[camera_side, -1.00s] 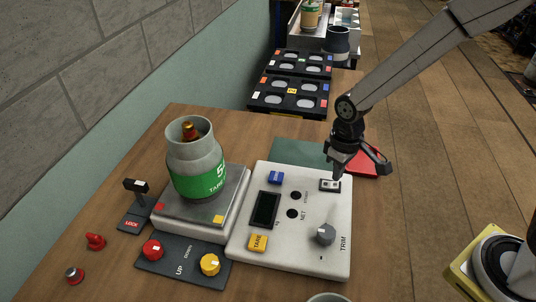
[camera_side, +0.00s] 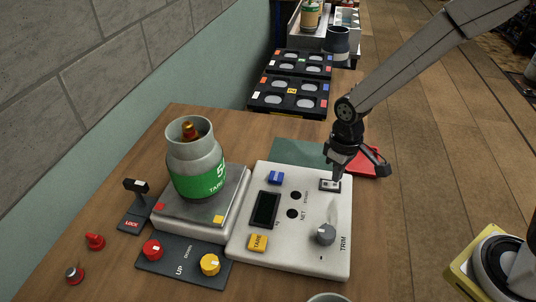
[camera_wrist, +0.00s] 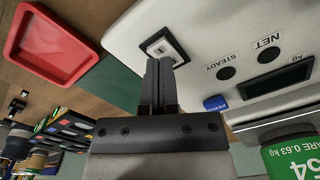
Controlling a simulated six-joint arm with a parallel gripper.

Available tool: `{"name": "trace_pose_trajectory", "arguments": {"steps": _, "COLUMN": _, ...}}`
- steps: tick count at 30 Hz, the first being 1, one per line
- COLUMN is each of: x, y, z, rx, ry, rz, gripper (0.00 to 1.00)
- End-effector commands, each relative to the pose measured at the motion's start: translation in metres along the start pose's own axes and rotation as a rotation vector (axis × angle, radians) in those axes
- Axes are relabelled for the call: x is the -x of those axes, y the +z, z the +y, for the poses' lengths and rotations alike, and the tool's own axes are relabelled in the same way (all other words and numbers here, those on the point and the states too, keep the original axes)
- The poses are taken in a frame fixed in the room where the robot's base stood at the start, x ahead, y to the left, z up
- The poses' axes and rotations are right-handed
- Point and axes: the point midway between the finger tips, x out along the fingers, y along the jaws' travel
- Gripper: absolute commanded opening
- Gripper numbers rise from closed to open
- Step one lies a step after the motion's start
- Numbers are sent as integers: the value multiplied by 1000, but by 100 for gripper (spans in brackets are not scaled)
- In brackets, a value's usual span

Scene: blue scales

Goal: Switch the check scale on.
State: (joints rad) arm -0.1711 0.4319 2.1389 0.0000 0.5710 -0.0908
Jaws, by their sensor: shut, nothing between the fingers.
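The check scale has a white control panel (camera_side: 285,258) and a grey weighing plate (camera_side: 185,212). A small rocker switch (camera_side: 330,186) in a dark frame sits at the panel's far right corner; it also shows in the wrist view (camera_wrist: 163,47). My gripper (camera_side: 337,178) is shut and empty, its fingertips right at the switch. In the wrist view the fingertips (camera_wrist: 160,62) cover part of the switch's lower edge; whether they touch it I cannot tell. The display (camera_side: 265,209) is dark. A grey jar (camera_side: 197,153) with a green label stands on the plate.
The panel also carries a blue button (camera_side: 276,177), a yellow TARE button (camera_side: 258,243) and a grey TRIM knob (camera_side: 325,234). A red tray (camera_side: 369,163) lies behind the gripper. A lever marked LOCK (camera_side: 136,203) and a dark plate with knobs (camera_side: 182,262) are at left.

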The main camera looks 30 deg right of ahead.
Motion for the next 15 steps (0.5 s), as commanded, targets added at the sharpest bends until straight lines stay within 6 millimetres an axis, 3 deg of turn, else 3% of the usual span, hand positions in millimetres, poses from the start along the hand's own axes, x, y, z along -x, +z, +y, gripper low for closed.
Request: {"name": "trace_pose_trajectory", "arguments": {"steps": 15, "x": -6, "y": 0, "z": 0, "rx": 0, "ry": 0, "rz": 0, "gripper": 0}}
